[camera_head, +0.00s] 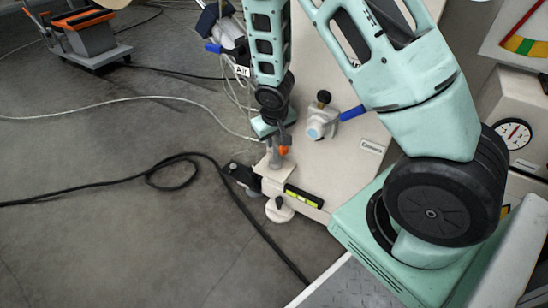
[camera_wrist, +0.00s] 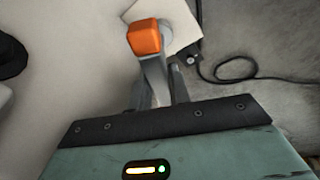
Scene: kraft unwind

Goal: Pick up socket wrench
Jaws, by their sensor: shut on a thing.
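My gripper (camera_head: 275,146) points down over a small pale ledge at the front of the cream machine. In the wrist view the gripper (camera_wrist: 160,98) is shut on a grey thing with an orange end, which I take to be the socket wrench (camera_wrist: 145,40). The orange end sticks out past the fingers. In the head view only a little of the socket wrench (camera_head: 284,150) shows, its orange part beside the fingers. The fingers and arm hide the rest. I cannot tell whether it touches the ledge.
The pale ledge (camera_head: 272,172) lies below my gripper. A yellow-green level (camera_head: 303,196) is on the machine's front edge. A valve with a blue handle (camera_head: 322,122) stands to the right. A black cable (camera_head: 182,158) runs over the grey floor, which is mostly open at left.

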